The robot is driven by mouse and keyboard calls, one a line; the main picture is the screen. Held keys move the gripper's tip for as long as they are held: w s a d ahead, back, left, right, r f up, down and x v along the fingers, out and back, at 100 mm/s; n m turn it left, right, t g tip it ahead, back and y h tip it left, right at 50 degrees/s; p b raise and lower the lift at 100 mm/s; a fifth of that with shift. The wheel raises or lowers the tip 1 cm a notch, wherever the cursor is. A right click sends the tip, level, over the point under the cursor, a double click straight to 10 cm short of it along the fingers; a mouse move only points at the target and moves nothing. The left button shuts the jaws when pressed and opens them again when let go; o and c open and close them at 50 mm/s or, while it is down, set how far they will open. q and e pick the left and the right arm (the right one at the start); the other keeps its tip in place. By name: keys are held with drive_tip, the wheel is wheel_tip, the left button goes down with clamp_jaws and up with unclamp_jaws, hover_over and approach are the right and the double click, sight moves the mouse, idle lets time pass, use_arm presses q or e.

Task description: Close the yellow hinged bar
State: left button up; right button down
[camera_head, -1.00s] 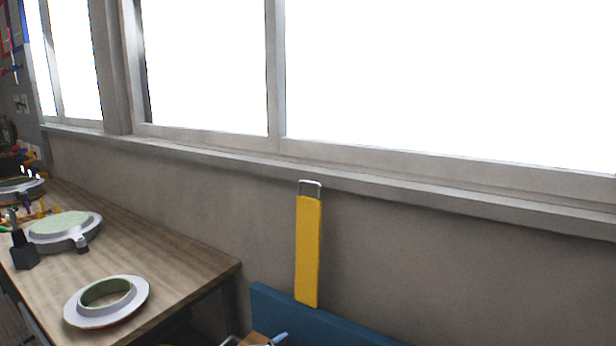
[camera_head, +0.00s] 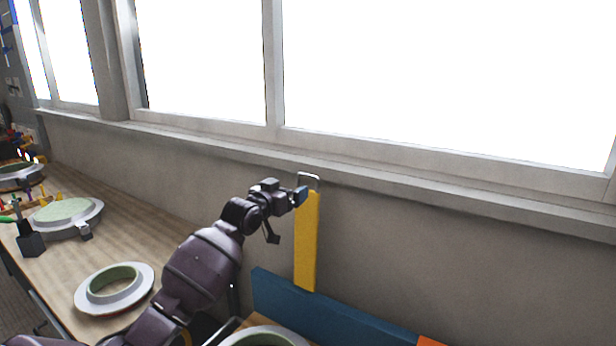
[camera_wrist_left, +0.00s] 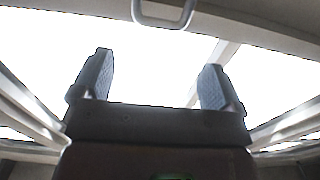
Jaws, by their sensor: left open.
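The yellow hinged bar (camera_head: 306,245) stands upright against the wall, rising from the top edge of a blue panel (camera_head: 335,312). A metal loop handle (camera_head: 309,178) sits at its top end; the loop also shows at the top of the left wrist view (camera_wrist_left: 163,12). My left gripper (camera_head: 301,195) is at the bar's upper end, just below and left of the loop. In the left wrist view its two fingers (camera_wrist_left: 157,82) are spread apart with nothing between them. Whether a finger touches the bar cannot be told. My right gripper is not in view.
A wooden bench (camera_head: 150,235) runs along the left with a ring-shaped mould (camera_head: 114,308) and a round mould (camera_head: 62,232) on it. A window sill (camera_head: 420,187) runs just above the bar. The wall right of the bar is clear.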

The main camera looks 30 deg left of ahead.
sight(308, 177)
use_arm(q)
drive_tip(key=shift+w+p, duration=0.7)
drive_tip(key=shift+w, duration=4.65)
drive_tip(key=shift+d, duration=0.1)
drive_tip(key=shift+c, duration=0.2)
